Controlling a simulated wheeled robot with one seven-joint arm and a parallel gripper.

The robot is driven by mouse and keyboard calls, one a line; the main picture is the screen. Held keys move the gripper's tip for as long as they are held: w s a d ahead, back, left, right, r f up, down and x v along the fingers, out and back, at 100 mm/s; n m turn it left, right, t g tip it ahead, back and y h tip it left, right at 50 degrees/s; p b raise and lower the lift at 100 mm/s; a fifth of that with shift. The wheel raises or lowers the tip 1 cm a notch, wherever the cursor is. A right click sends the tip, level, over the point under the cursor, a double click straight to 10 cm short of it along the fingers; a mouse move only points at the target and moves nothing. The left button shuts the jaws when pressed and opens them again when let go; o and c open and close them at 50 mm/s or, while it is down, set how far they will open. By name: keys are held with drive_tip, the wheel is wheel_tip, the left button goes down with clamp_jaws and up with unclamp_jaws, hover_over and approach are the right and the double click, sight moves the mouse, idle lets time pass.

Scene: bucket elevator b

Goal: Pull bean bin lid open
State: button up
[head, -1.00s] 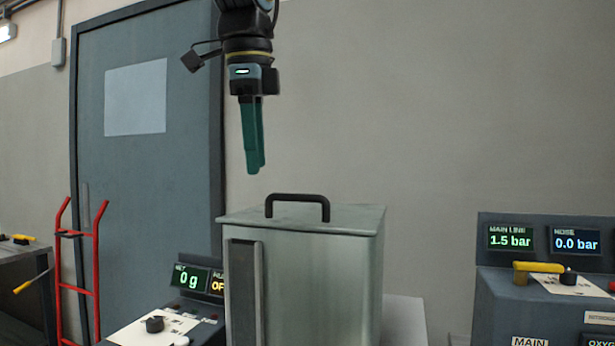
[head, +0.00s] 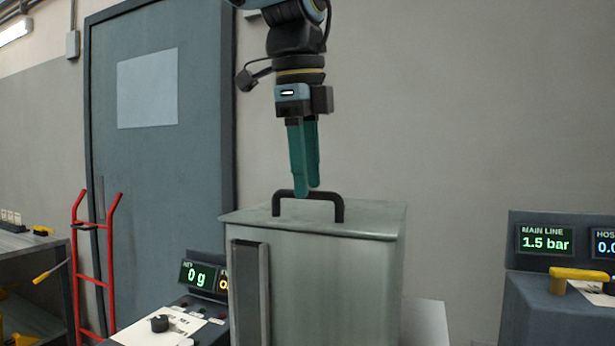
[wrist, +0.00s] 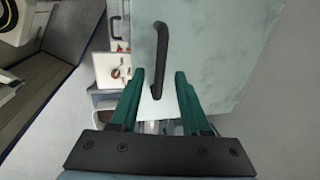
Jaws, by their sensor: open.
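The bean bin (head: 325,290) is a grey-green metal box with its lid (head: 372,219) lying shut on top. A black bar handle (head: 310,194) stands on the lid; it also shows in the wrist view (wrist: 161,50), running up from between the fingers. My gripper (head: 308,194) points down with green fingers just at the handle. In the wrist view my gripper (wrist: 163,74) is open, with one fingertip on each side of the handle's near end. I see a gap beside the handle there and cannot tell any contact.
A scale panel reading 0 g (head: 198,276) stands left of the bin. A gas panel with a yellow lever (head: 580,274) stands at the right. A red hand truck (head: 108,260) leans by the grey door (head: 160,180).

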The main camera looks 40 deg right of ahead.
drive_tip(key=shift+f, duration=0.4)
drive_tip(key=shift+c, duration=0.3)
clamp_jaws()
idle(0.9)
